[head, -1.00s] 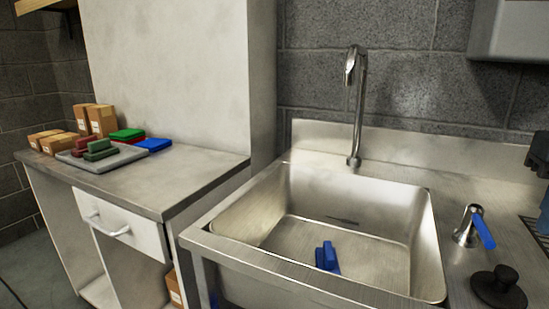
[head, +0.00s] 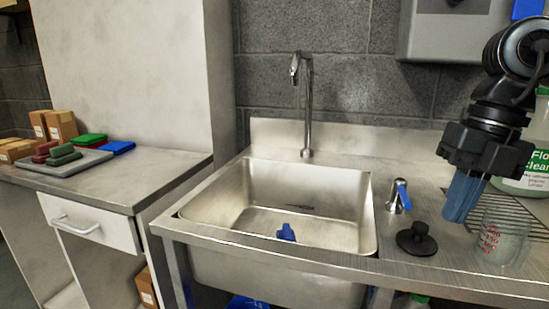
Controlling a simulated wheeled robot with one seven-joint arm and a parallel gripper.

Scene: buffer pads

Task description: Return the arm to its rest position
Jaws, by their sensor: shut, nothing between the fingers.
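My gripper (head: 460,205) hangs at the right of the head view, pointing down, with its blue fingers together and nothing between them. It is above the counter to the right of the sink, beside a clear beaker (head: 503,238) with red markings. From this view I cannot tell whether the fingers touch the beaker or the rack. My dark arm comes down from the top right corner.
A steel sink (head: 196,213) with a tall faucet (head: 308,105) holds a blue object (head: 286,232). A grey tray (head: 52,168) with pads sits left.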

